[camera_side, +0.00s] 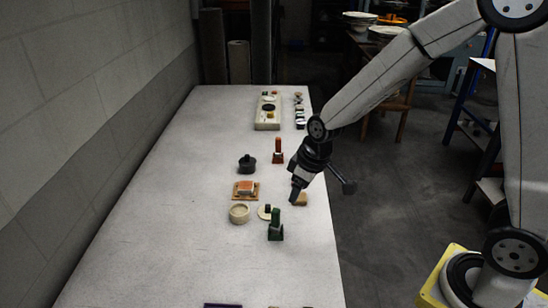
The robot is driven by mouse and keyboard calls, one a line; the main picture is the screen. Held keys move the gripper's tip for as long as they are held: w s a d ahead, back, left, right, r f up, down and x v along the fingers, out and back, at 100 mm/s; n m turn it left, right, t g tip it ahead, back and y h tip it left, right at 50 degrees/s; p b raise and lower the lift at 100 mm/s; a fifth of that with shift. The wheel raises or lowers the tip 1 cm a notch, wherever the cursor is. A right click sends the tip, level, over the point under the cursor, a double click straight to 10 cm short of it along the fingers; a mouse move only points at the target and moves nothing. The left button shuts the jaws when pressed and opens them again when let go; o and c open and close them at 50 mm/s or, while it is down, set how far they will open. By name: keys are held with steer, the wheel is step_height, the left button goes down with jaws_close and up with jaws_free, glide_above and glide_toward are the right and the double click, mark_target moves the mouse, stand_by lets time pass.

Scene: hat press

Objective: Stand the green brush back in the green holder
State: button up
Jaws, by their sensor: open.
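A dark green upright piece (276,215), which looks like the green brush, rises from a wider green base (275,234), which looks like the green holder, near the table's right side. At this size I cannot tell for certain where brush and holder meet or whether the brush is fully seated. My gripper (296,197) points down just behind and to the right of the green upright piece, apart from it in the picture. It is open, and I see nothing held. The gap between its fingers is hard to make out.
A tan block (302,199) is close beside my gripper. A round beige bowl (239,214), an orange block on a wooden board (246,190), a black lidded pot (247,163) and a red upright piece (278,150) stand nearby. The left of the white table (150,220) is clear.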

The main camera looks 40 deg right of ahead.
steer(key=s+d+m+h, duration=0.1)
steer(key=s+d+m, duration=0.2)
steer(key=s, duration=0.8)
